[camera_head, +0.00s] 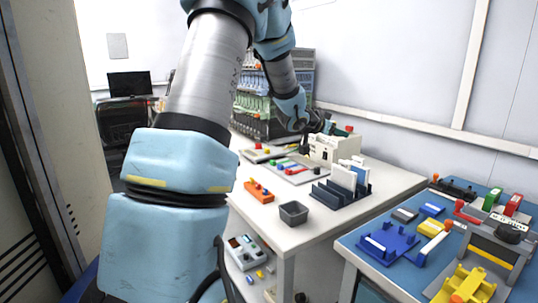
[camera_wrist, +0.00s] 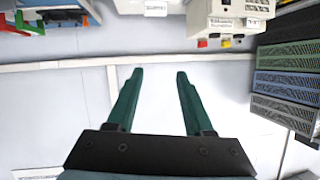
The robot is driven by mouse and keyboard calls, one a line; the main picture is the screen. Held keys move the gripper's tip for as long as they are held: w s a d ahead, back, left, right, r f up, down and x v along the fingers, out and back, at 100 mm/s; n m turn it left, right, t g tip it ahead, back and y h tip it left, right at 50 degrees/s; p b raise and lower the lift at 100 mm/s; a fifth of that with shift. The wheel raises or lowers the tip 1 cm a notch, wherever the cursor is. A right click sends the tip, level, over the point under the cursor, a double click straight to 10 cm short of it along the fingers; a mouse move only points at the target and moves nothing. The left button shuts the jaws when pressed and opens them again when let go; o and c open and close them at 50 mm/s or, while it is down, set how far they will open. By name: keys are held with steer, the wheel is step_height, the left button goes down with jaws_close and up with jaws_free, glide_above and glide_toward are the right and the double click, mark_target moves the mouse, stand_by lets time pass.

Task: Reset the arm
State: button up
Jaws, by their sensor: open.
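My gripper (camera_wrist: 159,74) shows in the wrist view with its two green fingers spread wide and nothing between them. Behind the fingers is plain pale wall. In the head view my arm reaches up, over and down above the white table (camera_head: 330,218), ending near the beige machine (camera_head: 322,148). The gripper's fingers are small and dark there and hard to make out. The beige machine also shows in the wrist view at the top (camera_wrist: 228,15), apart from the fingers.
A dark blue rack (camera_head: 338,197) holds white pouch cells. A grey bin (camera_head: 293,213) and an orange block (camera_head: 259,192) stand on the white table. A blue-topped table (camera_head: 375,268) with fixtures is at right. Shelves of trays (camera_wrist: 287,85) show right in the wrist view.

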steer(key=s+a+f+n+y+p, duration=0.1)
steer(key=s+a+n+y, duration=0.15)
steer(key=a, duration=0.35)
steer(key=s+a+f+n+y, duration=0.1)
steer(key=a+y, duration=0.2)
steer(key=a, duration=0.3)
steer(key=s+a+f+n+g+y+p, duration=0.1)
steer(key=s+a+f+n+g, duration=0.1)
steer(key=s+a, duration=0.3)
steer(key=s+a+f+n+g+y, duration=0.2)
steer(key=s+a, duration=0.3)
steer(key=s, duration=0.7)
steer(key=s+a+f+n+g+y+p, duration=0.1)
steer(key=s+a+f+n+g, duration=0.1)
steer(key=s+a, duration=0.4)
steer(key=s+g, duration=0.1)
steer(key=s, duration=0.2)
steer(key=shift+s+g+p, duration=0.2)
steer(key=shift+g+p, duration=0.1)
steer(key=shift+g, duration=0.1)
